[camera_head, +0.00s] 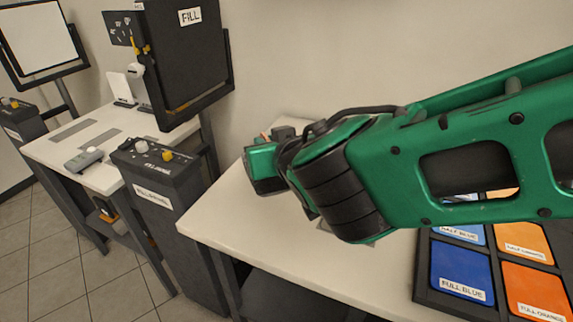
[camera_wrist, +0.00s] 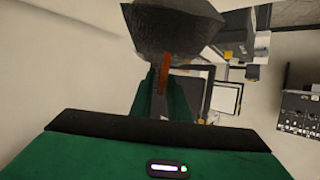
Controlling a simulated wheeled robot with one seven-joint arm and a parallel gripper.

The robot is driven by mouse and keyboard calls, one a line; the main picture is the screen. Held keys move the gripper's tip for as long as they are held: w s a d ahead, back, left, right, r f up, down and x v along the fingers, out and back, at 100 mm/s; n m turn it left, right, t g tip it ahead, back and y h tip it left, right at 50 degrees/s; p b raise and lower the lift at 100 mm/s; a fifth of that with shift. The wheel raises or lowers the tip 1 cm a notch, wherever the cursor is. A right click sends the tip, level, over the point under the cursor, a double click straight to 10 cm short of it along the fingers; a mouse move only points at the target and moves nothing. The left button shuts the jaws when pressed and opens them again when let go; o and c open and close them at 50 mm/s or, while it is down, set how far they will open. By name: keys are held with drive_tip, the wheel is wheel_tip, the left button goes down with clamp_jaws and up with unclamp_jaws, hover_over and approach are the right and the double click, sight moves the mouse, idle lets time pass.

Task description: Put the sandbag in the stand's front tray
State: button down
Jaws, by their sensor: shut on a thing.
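The sandbag (camera_wrist: 172,32) is a dark grey bag at the top of the wrist view. An orange-brown strap (camera_wrist: 165,72) hangs from it between the two green fingers. My gripper (camera_wrist: 164,92) is shut on this strap. In the head view my gripper's green body shows above the near table, but my arm hides its fingers and most of what it holds. A black panel marked FILL (camera_head: 190,60) stands at the back. A dark grey box-like post (camera_head: 155,190) with a white label and small knobs on top stands in front of it. I cannot tell which part is the front tray.
A white table (camera_head: 225,215) lies under my arm. A black rack (camera_head: 428,275) of labelled blue and orange panels is on its right. Another white table (camera_head: 70,150) holds a small grey device (camera_head: 83,160). A second lit panel (camera_head: 38,40) stands far left. Tiled floor is clear.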

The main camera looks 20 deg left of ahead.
drive_tip(key=w+d+f, duration=0.3)
drive_tip(key=w+f, duration=0.7)
drive_tip(key=shift+w+d+f, duration=0.15)
drive_tip(key=shift+w+d, duration=0.05)
drive_tip(key=shift+d, duration=0.15)
drive_tip(key=shift+f, duration=0.1)
drive_tip(key=c, duration=1.7)
unclamp_jaws()
drive_tip(key=shift+f, duration=0.15)
drive_tip(key=v, duration=1.2)
drive_tip(key=shift+s+r, duration=0.1)
drive_tip(key=shift+r, duration=0.1)
